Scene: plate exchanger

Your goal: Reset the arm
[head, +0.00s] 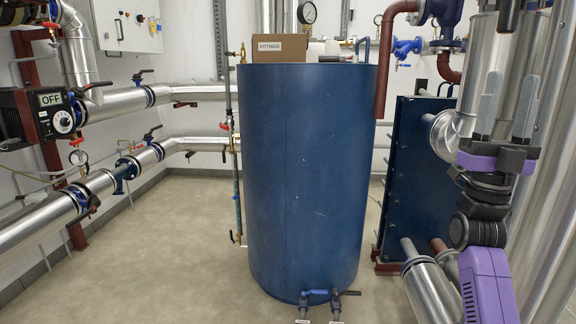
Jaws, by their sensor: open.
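My gripper (512,86) is at the right side of the head view. Its two grey fingers point upward and stand apart, with nothing seen between them. The purple and black hand sits below the fingers. My purple arm link (487,287) rises from the bottom right edge, with a black joint between it and the hand. In the picture the gripper lies in front of insulated silver pipes. I cannot tell how far it is from them. The rest of my arm is out of view.
A blue tank (308,180) stands in the middle, with a cardboard box (282,48) on top. A dark blue plate exchanger (408,165) is left of my arm. Silver pipes (128,168) with valves line the left wall. The floor (185,255) left of the tank is clear.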

